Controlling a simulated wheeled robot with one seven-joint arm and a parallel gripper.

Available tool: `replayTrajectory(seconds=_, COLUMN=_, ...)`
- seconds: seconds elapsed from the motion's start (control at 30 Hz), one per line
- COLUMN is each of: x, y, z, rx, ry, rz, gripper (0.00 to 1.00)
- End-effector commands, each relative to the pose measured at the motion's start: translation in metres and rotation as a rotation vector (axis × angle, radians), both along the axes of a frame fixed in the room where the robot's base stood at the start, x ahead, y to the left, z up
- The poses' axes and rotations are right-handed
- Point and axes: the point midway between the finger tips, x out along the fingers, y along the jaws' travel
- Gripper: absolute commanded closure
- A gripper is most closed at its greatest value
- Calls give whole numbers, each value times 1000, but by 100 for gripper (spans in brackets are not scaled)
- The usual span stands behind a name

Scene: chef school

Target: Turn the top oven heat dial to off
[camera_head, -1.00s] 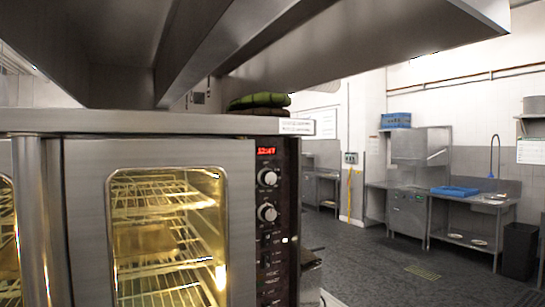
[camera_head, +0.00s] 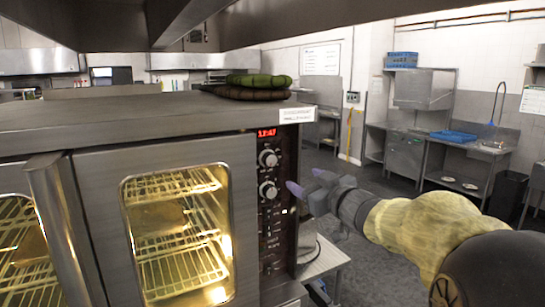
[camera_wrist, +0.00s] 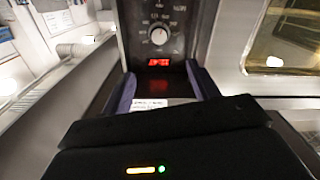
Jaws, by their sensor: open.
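The oven (camera_head: 90,170) stands at the left with its lit glass door shut. Its dark control panel (camera_head: 276,240) carries a red display (camera_head: 267,133), an upper round dial (camera_head: 268,158) and a lower round dial (camera_head: 268,190). My gripper (camera_head: 308,181) is open and empty, just right of the panel at about the lower dial's height. In the wrist view, my gripper's two purple fingers (camera_wrist: 160,85) spread apart, with the display (camera_wrist: 158,63) between and beyond them. One silver dial (camera_wrist: 158,34) shows past the display. I see no contact with either dial.
A metal hood (camera_head: 100,20) hangs above the oven. Metal counters and a sink with a blue tray (camera_head: 453,136) stand at the back right. Open grey floor lies between.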

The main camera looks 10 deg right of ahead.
Motion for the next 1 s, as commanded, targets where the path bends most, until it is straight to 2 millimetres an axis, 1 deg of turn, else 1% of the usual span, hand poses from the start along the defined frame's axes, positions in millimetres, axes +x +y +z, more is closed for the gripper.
replayTrajectory(seconds=0.17, x=1, y=0, z=0, rx=1, ry=1, rz=-2, gripper=40)
replayTrajectory(seconds=0.27, x=6, y=2, z=0, rx=0, ry=0, rz=-1, gripper=40)
replayTrajectory(seconds=0.37, x=15, y=5, z=0, rx=2, ry=1, rz=1, gripper=40)
replayTrajectory(seconds=1.0, x=106, y=35, z=1, rx=4, ry=2, rz=2, gripper=40)
